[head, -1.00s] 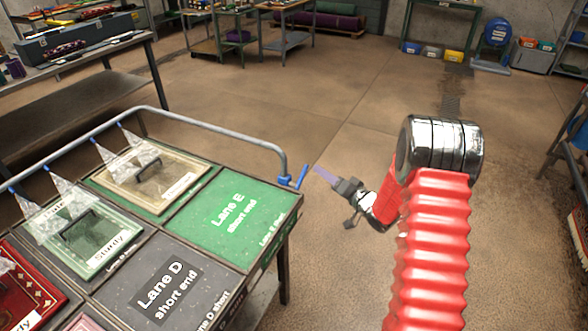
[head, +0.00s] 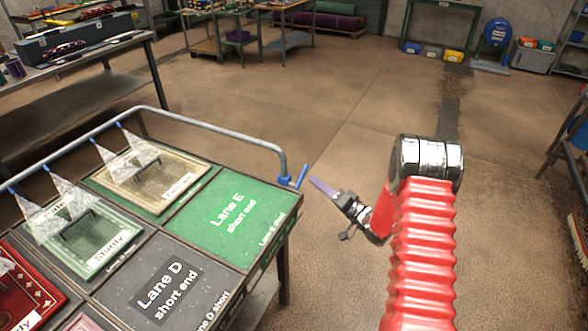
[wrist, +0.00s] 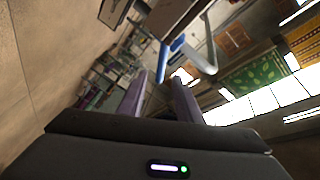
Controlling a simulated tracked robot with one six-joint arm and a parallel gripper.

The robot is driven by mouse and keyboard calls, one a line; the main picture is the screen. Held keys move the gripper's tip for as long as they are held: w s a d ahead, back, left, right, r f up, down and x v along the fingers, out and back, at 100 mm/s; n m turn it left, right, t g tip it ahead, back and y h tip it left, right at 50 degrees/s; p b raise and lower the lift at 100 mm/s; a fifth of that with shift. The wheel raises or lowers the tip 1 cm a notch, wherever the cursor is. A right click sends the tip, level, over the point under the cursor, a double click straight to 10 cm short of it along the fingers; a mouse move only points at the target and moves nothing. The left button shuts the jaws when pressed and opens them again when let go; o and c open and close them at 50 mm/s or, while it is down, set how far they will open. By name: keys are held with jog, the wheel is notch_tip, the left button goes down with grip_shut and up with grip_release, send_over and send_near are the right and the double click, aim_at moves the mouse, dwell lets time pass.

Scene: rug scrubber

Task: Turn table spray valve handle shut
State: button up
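The blue spray valve handle (head: 302,177) is a short lever on the blue valve body (head: 285,180), at the right end of the grey spray pipe (head: 215,128) beside the table. In the head view it stands tilted up to the right. My gripper (head: 313,180) is just right of the handle, with its purple fingers pointing at it. In the wrist view my gripper's two fingers are apart, and the blue handle (wrist: 163,62) shows at the gap between their tips. Whether a finger touches it I cannot tell. White spray cones (head: 88,150) fall from blue nozzles.
The table holds framed rug panels and the green "Lane E short end" panel (head: 232,215) near the valve. A workbench (head: 75,75) stands at the far left. The concrete floor right of the table is largely clear, with a dark drain grate (head: 448,115).

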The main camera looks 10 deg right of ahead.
jog(key=x, duration=1.2)
jog(key=shift+c, duration=0.5)
grip_shut()
